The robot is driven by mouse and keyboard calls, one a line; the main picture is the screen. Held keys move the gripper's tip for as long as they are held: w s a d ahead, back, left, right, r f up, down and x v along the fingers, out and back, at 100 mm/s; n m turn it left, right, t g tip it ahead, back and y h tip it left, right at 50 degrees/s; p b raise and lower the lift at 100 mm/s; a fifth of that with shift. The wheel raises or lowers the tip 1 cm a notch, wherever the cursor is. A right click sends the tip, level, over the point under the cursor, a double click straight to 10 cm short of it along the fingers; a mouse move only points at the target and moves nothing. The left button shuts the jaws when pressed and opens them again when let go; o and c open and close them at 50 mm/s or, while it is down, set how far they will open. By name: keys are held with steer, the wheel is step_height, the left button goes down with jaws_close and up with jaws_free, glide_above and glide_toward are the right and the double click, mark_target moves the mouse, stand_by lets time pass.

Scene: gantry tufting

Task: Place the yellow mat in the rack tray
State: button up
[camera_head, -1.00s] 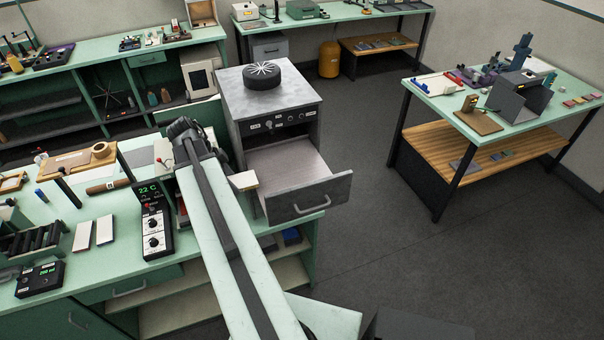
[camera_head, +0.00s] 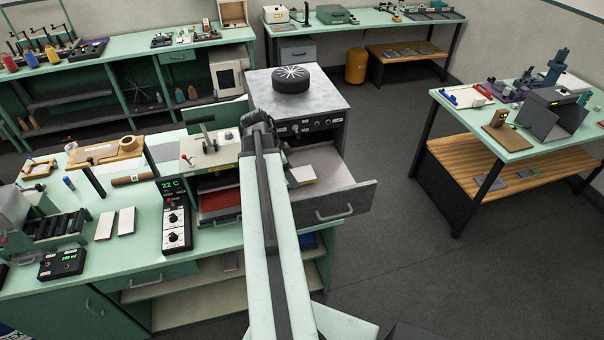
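My arm reaches up the middle of the head view to a dark wrist joint, in front of the grey cabinet. My gripper's fingers are hidden behind the arm, so their opening does not show. A small pale cream-yellow flat piece (camera_head: 302,175) sits just right of the arm's end, over the cabinet's open drawer (camera_head: 350,203); whether it is the yellow mat gripped by me or a part of the gripper cannot be told. I cannot tell for sure which thing is the rack tray. The drawer is pulled out and looks empty.
A dark round wheel-like part (camera_head: 291,80) lies on the grey cabinet (camera_head: 330,97). The green bench (camera_head: 100,260) at left holds a temperature controller (camera_head: 176,215), two pale pads (camera_head: 116,223) and a roller unit (camera_head: 55,222). A loaded table (camera_head: 520,140) stands right. Open floor (camera_head: 400,255) lies between.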

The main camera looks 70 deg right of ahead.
mark_target(302, 174)
steer(key=s+d, duration=0.2)
steer(key=s, duration=0.1)
steer(key=shift+s+d, duration=0.2)
steer(key=shift+d, duration=0.2)
steer(key=shift+s+f+b, duration=0.1)
steer(key=shift+f+b, duration=0.85)
steer(key=shift+r, duration=0.15)
steer(key=o, duration=1.5)
